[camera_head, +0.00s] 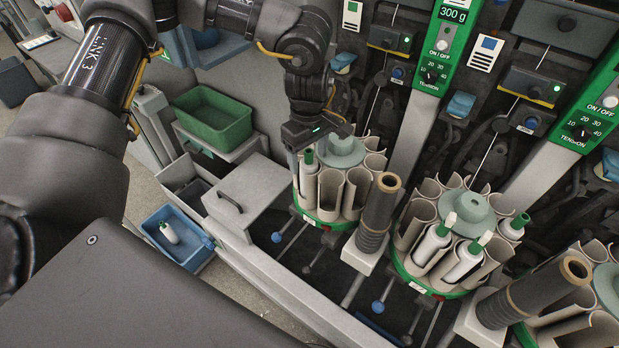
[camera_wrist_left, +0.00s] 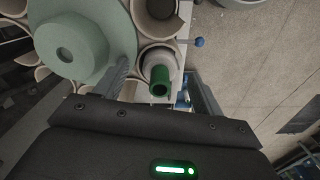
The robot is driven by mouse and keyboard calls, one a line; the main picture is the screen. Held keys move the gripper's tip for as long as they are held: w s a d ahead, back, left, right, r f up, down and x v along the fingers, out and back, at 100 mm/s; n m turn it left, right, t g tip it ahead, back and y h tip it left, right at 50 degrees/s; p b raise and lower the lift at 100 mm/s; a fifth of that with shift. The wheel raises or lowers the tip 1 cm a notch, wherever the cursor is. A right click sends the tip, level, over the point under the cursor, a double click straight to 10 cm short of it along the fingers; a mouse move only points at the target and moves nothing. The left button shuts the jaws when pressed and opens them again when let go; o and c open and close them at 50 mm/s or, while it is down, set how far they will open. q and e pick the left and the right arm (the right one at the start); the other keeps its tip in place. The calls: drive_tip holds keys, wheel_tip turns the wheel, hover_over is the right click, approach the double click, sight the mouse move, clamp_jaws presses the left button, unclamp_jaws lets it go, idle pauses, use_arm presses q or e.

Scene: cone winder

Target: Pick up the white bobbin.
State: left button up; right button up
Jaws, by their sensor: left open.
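A white bobbin with a green tip (camera_head: 308,157) stands in a pocket of the left round magazine (camera_head: 326,213), mostly hidden by the pocket wall. In the left wrist view the bobbin (camera_wrist_left: 160,77) is seen from above, green tip towards the camera. My left gripper (camera_head: 305,146) is over this magazine at the bobbin's top. In the left wrist view its open fingers (camera_wrist_left: 163,90) lie on either side of the bobbin, with a gap showing. My right gripper is not in view.
The magazine's pale green hub (camera_wrist_left: 80,38) is close to one finger. Another magazine (camera_head: 438,285) holds several white bobbins. A brown cone post (camera_head: 382,205) stands between them. A blue bin (camera_head: 176,256) holds one bobbin; a green bin (camera_head: 212,116) is behind.

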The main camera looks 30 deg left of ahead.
use_arm(q)
drive_tip(key=shift+f, duration=0.1)
drive_tip(key=c, duration=1)
drive_tip(key=shift+o, duration=0.2)
wheel_tip(320, 180, up, 18)
drive_tip(key=shift+d, duration=0.1)
